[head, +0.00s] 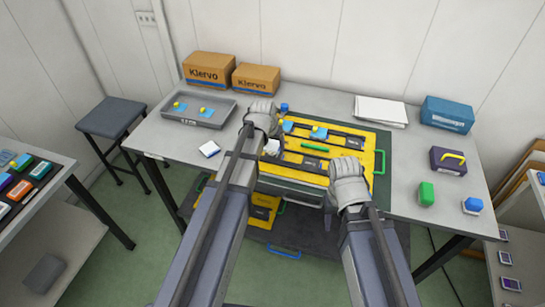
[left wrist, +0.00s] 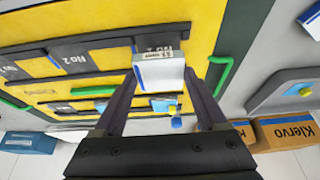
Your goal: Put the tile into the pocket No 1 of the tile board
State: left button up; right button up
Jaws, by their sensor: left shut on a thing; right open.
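My left gripper (head: 264,122) is over the left part of the yellow tile board (head: 350,139). It is shut on a small white tile with a blue stripe, seen in the left wrist view (left wrist: 160,73) between the fingers and in the head view (head: 272,147). The tile is at the edge of the dark pocket No 1 (left wrist: 157,46) and partly covers its label; I cannot tell whether it touches the board. Pocket No 2 (left wrist: 90,55) is beside it. My right gripper (head: 347,180) is open over the board's near right part; its fingers are hard to make out.
A grey tray (head: 228,112) is at the back left, with Klervo boxes (head: 210,68) behind it. A purple box (head: 448,161), a green bottle (head: 426,194) and a blue bottle (head: 472,206) stand to the right.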

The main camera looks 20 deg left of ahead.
aim_at(272, 148)
pick_arm(q)
jog(key=shift+f, duration=0.1)
notch_tip(272, 148, down, 4)
jog(key=b, duration=0.3)
jog(key=shift+r, duration=0.25)
jog(key=shift+b, duration=0.3)
jog(key=shift+f, duration=0.15)
jog(key=o, duration=1.4)
